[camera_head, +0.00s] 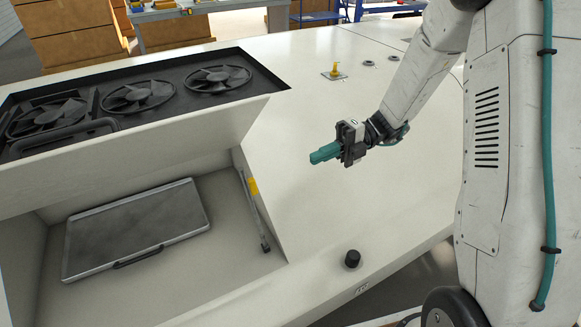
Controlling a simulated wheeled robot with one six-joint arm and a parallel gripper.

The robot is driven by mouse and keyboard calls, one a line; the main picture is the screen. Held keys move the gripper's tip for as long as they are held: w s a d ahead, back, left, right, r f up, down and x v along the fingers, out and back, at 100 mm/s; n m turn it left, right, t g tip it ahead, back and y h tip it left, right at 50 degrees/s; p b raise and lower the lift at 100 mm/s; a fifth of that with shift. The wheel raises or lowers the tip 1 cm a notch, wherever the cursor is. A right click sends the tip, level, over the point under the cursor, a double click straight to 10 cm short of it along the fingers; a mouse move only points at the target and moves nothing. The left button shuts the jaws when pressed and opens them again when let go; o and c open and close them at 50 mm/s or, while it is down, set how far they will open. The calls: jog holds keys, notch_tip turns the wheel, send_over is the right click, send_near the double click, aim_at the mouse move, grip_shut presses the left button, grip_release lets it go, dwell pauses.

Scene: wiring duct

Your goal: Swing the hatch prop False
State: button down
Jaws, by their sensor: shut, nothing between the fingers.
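The hatch prop (259,219) looks to be the thin grey rod with a yellow band (253,186) along the right inner side of an open compartment. It runs from near the panel edge down toward the compartment floor; I cannot tell whether its ends are seated. A pale panel (150,148), perhaps the hatch, stands raised above the compartment. My gripper (314,157) is shut and empty, its teal fingers pointing left. In the picture it is up and to the right of the prop, apart from it, over the pale top surface.
A flat grey case (135,228) with a dark handle lies in the compartment. Several black fans (218,78) sit in a recess behind. A black knob (352,258) and a yellow fitting (334,72) stand on the pale top (310,215), which is otherwise clear around my gripper.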

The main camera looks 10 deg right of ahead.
aim_at(256, 185)
jog(key=x, duration=1.3)
jog(key=shift+s+a, duration=0.1)
jog(key=shift+a, duration=0.05)
jog(key=shift+a, duration=0.1)
